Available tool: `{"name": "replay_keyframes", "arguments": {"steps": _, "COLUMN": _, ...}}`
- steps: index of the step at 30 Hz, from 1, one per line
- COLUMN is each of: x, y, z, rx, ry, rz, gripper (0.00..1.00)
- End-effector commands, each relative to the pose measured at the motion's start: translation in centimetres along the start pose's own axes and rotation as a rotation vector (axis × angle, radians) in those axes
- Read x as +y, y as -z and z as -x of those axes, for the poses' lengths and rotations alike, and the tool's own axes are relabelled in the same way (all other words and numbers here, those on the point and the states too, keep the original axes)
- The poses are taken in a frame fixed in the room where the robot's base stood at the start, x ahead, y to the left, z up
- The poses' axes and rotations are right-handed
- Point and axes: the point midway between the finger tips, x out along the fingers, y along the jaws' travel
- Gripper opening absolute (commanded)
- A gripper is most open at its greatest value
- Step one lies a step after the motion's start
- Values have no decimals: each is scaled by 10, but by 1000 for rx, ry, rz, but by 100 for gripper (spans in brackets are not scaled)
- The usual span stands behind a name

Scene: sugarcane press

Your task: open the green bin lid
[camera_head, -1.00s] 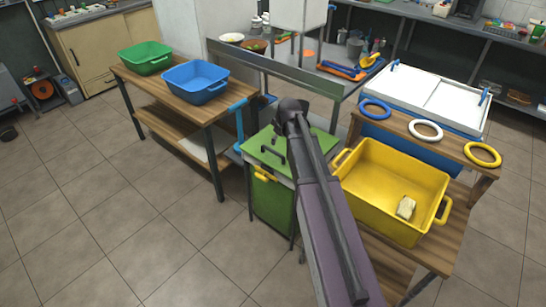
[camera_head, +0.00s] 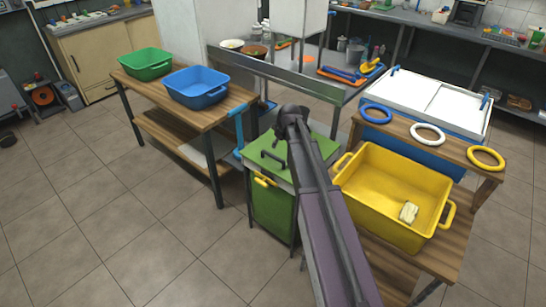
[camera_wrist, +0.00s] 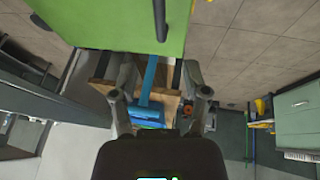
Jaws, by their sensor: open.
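The green bin (camera_head: 272,208) stands between the two wooden tables in the head view. Its green lid (camera_head: 310,147) lies flat and closed on top, with a dark handle (camera_head: 272,160). A yellow latch (camera_head: 264,180) is on the bin's front. My arm crosses over the right part of the lid and hides some of it. A green panel (camera_wrist: 110,20), which looks like part of the bin, fills the top left of that view, beyond the fingertips.
A yellow tub (camera_head: 375,203) on a wooden table stands close right of the bin. The left table (camera_head: 215,116) holds a blue tub (camera_head: 196,88) and a green tub (camera_head: 145,64). The floor in front is clear.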

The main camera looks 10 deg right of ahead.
Motion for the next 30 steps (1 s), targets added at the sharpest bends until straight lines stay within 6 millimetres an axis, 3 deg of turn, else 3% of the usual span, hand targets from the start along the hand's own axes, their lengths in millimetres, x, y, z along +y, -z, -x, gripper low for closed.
{"name": "replay_keyframes", "arguments": {"steps": 30, "x": 0, "y": -1, "z": -90, "rx": 0, "ry": 0, "rz": 0, "gripper": 60}}
